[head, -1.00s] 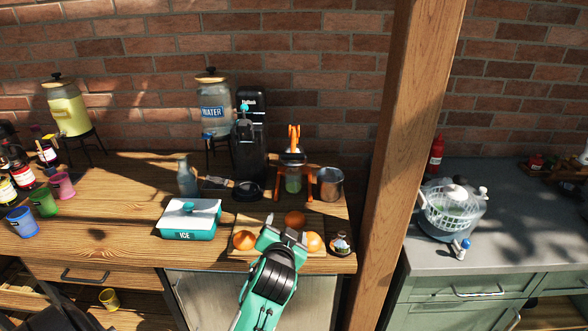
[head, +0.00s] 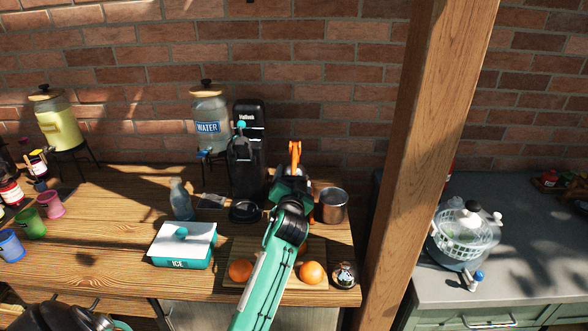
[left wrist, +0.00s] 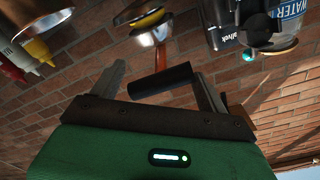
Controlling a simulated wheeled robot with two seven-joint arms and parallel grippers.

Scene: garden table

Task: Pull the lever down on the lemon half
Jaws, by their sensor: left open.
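The citrus press with its orange lever (head: 295,154) stands at the back right of the wooden table, mostly hidden behind my left gripper (head: 291,178) in the head view. In the left wrist view the lever's black handle (left wrist: 160,83) lies crosswise between the fingers of my left gripper (left wrist: 162,88), which are open, with gaps at the sides. The lever arm (left wrist: 159,50) runs away from the handle toward the press. In the head view the lever stands raised. I cannot make out the lemon half. My right gripper is not in view.
A metal cup (head: 333,204) stands close right of the press, and a black machine (head: 248,150) close left. A cutting board (head: 285,283) with oranges (head: 312,272) lies in front. A wooden post (head: 425,160) rises at the right. An ice box (head: 183,245) stands left.

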